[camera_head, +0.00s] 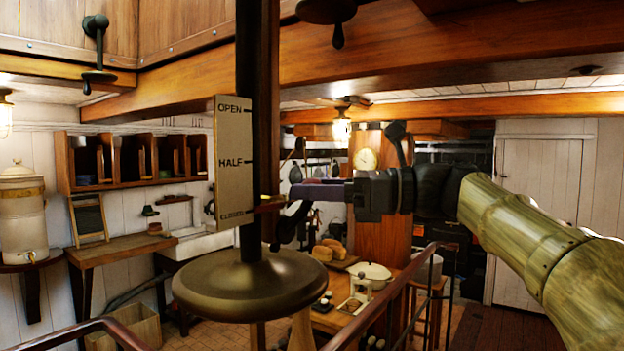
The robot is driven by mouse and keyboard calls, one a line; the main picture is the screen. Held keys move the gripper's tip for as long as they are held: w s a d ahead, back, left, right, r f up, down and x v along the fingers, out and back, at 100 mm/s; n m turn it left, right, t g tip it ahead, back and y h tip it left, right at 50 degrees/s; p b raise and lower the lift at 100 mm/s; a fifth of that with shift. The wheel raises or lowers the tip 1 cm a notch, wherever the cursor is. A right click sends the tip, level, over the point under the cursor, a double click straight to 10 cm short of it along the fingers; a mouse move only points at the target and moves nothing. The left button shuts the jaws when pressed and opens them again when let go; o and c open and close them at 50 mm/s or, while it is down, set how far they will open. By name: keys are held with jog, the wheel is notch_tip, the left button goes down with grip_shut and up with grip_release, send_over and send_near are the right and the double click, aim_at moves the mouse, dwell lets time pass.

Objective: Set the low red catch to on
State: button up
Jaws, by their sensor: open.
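I cannot make out a red catch for certain. A small reddish-orange piece (270,203) shows beside the CLOSED mark of a pale plate (233,165) lettered OPEN, HALF and CLOSED. The plate is on a dark upright rod, which ends below in a wide bronze disc (250,285). My gripper (298,207) reaches in from the right, just right of the rod, at about the height of the CLOSED mark. It is open, and I see nothing held in it. Its tips overlap dark parts by the rod, so I cannot tell whether they touch.
Dark hanging handles (97,75) are at the upper left. A wooden beam (430,55) crosses overhead. Curved handrails (385,295) stand in front. Behind are a table with bread (325,250), a wooden post with a clock (366,160), and wall shelves (120,160).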

jog(key=shift+a, duration=0.2)
jog(key=shift+c, duration=0.2)
grip_shut()
